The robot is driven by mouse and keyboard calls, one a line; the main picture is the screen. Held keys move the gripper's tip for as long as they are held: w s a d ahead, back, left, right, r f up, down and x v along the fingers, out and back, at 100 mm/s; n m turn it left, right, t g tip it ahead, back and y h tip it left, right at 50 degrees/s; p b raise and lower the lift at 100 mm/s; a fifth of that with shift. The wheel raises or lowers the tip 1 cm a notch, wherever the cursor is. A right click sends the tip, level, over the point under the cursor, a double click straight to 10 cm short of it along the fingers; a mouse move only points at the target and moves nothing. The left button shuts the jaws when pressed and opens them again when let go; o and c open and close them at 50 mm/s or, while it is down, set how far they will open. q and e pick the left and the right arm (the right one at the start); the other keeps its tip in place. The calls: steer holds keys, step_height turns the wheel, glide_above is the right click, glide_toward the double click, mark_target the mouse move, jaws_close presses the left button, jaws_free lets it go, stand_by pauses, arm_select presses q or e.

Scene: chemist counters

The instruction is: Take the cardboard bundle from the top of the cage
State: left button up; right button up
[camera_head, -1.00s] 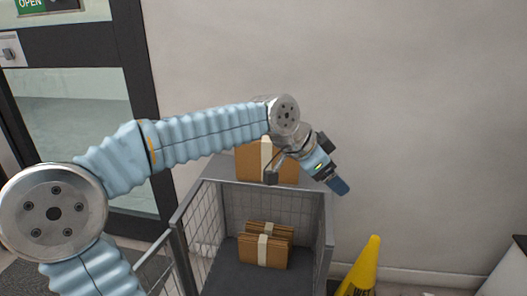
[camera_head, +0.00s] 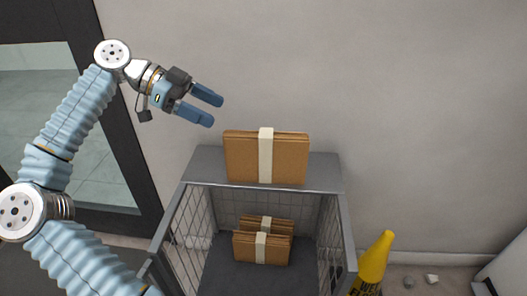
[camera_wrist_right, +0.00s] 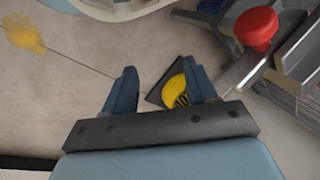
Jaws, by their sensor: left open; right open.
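The cardboard bundle (camera_head: 245,158), brown with a pale band round its middle, stands upright on the grey top shelf of the cage (camera_head: 205,168). My left gripper (camera_head: 218,108) is open and empty, up and to the left of the bundle and apart from it. My right gripper (camera_wrist_right: 160,90) shows only in the right wrist view. It is open and empty, with the floor and a yellow thing beyond its fingers.
More banded cardboard bundles (camera_head: 250,250) stand inside the cage. A yellow cone (camera_head: 374,262) stands right of the cage, with small crumpled bits (camera_head: 431,279) on the floor. A glass door (camera_head: 105,130) is at the left; a bare wall is behind.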

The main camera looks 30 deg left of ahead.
arm_select(q)
glide_toward(262, 133)
steer(key=x, duration=0.3)
steer(key=shift+s+d+f, duration=0.15)
steer(key=shift+d+f, duration=0.05)
steer(key=shift+d, duration=0.05)
steer(key=x, duration=0.5)
steer(key=shift+w, duration=0.4)
steer(key=shift+c, duration=0.4)
jaws_close()
